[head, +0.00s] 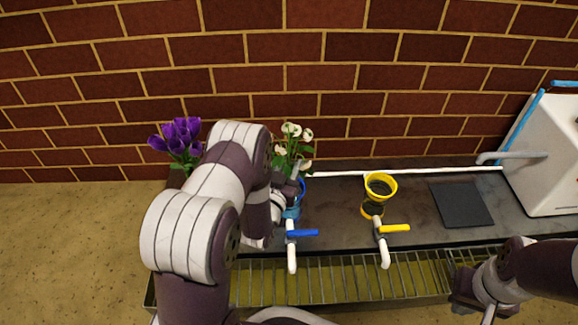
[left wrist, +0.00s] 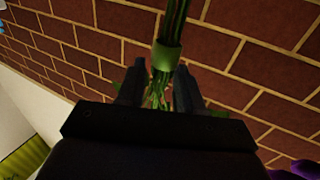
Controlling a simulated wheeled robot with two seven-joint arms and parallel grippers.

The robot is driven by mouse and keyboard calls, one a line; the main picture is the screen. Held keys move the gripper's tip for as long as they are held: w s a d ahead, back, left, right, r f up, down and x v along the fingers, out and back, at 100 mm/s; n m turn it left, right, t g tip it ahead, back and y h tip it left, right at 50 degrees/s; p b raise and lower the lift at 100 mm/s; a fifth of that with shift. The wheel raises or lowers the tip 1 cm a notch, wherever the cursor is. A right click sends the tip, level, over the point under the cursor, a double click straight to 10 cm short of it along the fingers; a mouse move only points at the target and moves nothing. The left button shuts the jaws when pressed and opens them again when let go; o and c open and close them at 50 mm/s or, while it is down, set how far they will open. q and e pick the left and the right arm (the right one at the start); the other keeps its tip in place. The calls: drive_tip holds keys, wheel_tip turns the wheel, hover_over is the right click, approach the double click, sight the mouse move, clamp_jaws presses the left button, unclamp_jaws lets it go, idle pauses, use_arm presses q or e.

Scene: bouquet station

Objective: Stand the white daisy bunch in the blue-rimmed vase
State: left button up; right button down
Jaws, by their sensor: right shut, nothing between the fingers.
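The white daisy bunch (head: 291,143) has pale blooms and green leaves and stands roughly upright above the counter. My left gripper (head: 295,180) is at its lower part, largely hidden by my arm. In the left wrist view, the fingers (left wrist: 160,88) are on either side of the green stems (left wrist: 172,25), close to a green band (left wrist: 167,57), and look shut on them. The blue-rimmed vase (head: 301,188) is just below the flowers, mostly covered by my gripper. Whether the stems are inside it I cannot tell. My right gripper (head: 466,302) is shut and empty at lower right.
A yellow-rimmed vase (head: 381,185) stands right of the daisies. Taps with a blue handle (head: 303,233) and a yellow handle (head: 395,228) stand in front, above a grate (head: 340,280). Purple flowers (head: 180,138) are at left. A dark square plate (head: 461,204) lies at right.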

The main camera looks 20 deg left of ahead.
use_arm(q)
drive_tip(key=shift+o, duration=1.3)
drive_tip(key=shift+s+r+p, duration=0.15)
drive_tip(key=shift+s+p, duration=0.25)
drive_tip(key=shift+s, duration=0.05)
drive_tip(key=s+p, duration=0.5)
drive_tip(key=s, duration=0.6)
drive_tip(key=shift+s+d+p, duration=0.3)
drive_tip(key=shift+s+d, duration=0.1)
